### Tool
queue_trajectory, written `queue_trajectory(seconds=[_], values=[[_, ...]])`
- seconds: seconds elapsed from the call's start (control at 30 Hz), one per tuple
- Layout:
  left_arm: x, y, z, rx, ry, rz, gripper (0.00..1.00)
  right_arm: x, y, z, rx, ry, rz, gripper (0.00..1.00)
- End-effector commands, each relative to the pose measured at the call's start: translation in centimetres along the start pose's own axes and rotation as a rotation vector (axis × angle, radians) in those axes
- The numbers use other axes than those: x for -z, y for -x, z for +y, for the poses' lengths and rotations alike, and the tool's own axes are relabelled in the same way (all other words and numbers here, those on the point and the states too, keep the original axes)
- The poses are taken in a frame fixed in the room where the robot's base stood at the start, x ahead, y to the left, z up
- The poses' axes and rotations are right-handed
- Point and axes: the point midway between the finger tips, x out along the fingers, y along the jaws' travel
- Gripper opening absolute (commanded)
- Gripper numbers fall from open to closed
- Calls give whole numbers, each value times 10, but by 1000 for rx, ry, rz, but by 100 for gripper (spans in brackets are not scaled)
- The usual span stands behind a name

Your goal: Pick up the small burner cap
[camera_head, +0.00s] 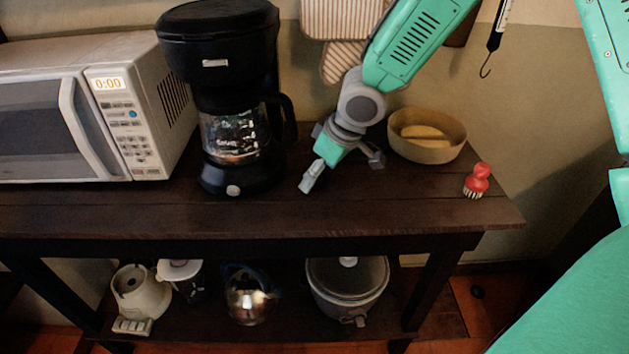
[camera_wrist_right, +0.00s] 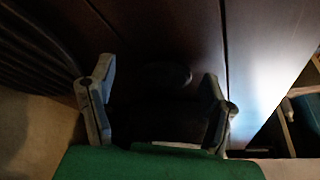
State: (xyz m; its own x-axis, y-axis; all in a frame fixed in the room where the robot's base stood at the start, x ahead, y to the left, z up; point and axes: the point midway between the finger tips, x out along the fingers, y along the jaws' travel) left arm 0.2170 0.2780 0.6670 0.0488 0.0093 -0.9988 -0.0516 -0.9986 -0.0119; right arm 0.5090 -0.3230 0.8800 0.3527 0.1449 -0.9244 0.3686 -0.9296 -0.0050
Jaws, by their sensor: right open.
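My right gripper (camera_head: 342,174) is open over the dark wooden tabletop (camera_head: 400,208), between the coffee maker and the tan bowl. In the right wrist view, its two fingers (camera_wrist_right: 158,92) are spread apart. A small dark rounded thing (camera_wrist_right: 169,75), which looks like the burner cap, lies on the dark wood between and slightly beyond the fingertips. The picture is dim, so its outline is faint, and I see no contact with the fingers. I cannot make out the cap in the head view. My left gripper is not in view.
A black coffee maker (camera_head: 222,95) and a white microwave (camera_head: 140,120) stand to the left. A tan bowl (camera_head: 428,148) and a red brush (camera_head: 478,180) are to the right. The tabletop's front strip is clear. Several appliances, including a cooker (camera_head: 347,290), sit on the lower shelf.

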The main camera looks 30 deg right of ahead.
Motion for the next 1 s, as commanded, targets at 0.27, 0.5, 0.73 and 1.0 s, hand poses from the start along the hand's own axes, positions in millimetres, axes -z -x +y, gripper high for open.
queue_trajectory(seconds=[0.27, 0.5, 0.73, 1.0], values=[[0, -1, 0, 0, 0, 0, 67, 2, -4, -2, -2, 2, 2, 72], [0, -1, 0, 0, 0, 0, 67, 1, -5, 0, 0, 1, 2, 18], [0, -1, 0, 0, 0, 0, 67, 0, -5, 0, 0, 0, 1, 18], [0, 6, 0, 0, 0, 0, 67, 8, 12, 0, 0, 0, 4, 18]])
